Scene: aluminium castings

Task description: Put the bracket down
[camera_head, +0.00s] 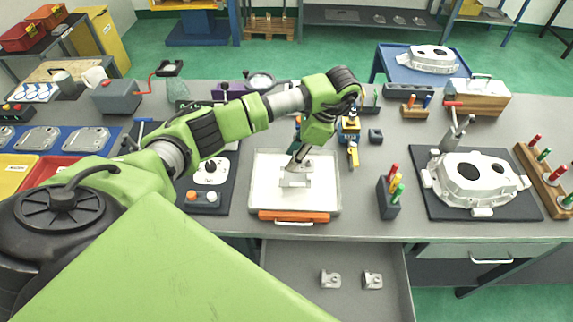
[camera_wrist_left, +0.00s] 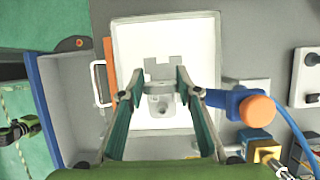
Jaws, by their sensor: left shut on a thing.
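My left gripper (camera_head: 299,160) points down over a white tray (camera_head: 325,190) with an orange front edge on the bench. It is shut on a light grey metal bracket (camera_head: 295,180). In the left wrist view the bracket (camera_wrist_left: 160,92) lies between the two green fingers of the left gripper (camera_wrist_left: 158,88), with the white tray surface behind it. I cannot tell whether the bracket touches the tray. A green and black part (camera_wrist_left: 20,130) at the left edge of the wrist view may be my right gripper; its jaws are unclear.
An open drawer (camera_head: 290,285) below the tray holds two similar brackets (camera_head: 330,279). A dark block with coloured handles (camera_head: 389,195) and a casting (camera_head: 473,178) on a black mat stand to the right. A dark mat (camera_head: 210,178) with parts lies left of the tray.

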